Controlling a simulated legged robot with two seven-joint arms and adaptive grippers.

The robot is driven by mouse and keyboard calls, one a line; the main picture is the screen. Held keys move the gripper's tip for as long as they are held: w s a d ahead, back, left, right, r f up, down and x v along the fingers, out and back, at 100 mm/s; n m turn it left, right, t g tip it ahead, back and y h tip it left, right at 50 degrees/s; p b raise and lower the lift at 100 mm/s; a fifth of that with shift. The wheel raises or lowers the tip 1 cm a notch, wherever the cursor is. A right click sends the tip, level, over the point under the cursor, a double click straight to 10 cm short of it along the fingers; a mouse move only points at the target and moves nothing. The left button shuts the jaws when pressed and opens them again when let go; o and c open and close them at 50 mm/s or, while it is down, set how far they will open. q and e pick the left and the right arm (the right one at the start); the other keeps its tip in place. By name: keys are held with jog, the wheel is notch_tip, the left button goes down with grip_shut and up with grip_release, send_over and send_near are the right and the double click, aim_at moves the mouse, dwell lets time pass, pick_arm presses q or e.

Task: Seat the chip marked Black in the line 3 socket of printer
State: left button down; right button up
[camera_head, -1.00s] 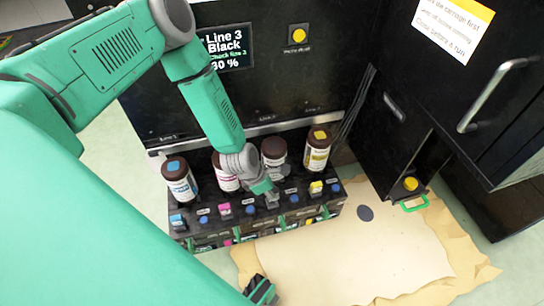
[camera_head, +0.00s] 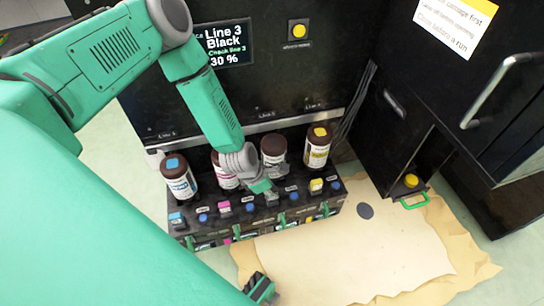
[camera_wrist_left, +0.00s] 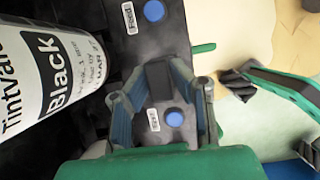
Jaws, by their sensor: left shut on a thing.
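The printer's display (camera_head: 224,44) reads Line 3 Black, Check line 3, 30 %. My left gripper (camera_head: 270,197) is low over the printer's front ledge, at the third place from the left, in front of the bottle marked Black (camera_head: 273,152). In the left wrist view its fingers (camera_wrist_left: 160,80) are shut on a small dark chip (camera_wrist_left: 160,72). The chip's marking cannot be read. The line 3 socket is hidden under the chip and fingers, so I cannot tell whether the chip is seated. My right gripper (camera_head: 261,289) shows only in part, at the bottom edge.
Blue (camera_head: 177,220), magenta (camera_head: 224,208) and yellow (camera_head: 316,186) chips sit along the ledge, with blue buttons between them. Tall bottles stand close behind. Tan paper (camera_head: 340,262) lies in front. A black cabinet (camera_head: 450,130) stands at the right.

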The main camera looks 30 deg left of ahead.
pick_arm(q)
jog(key=shift+a, duration=0.1)
jog(key=shift+f, duration=0.25)
jog(key=shift+f+b, duration=0.2)
jog(key=shift+b, duration=0.2)
jog(key=shift+f, duration=0.1)
dwell(0.3)
jog(key=shift+f+b, duration=0.3)
jog(key=shift+b, duration=0.05)
jog(key=shift+f, duration=0.1)
dwell(0.3)
jog(key=c, duration=1.3)
grip_release()
jog(key=shift+c, duration=0.2)
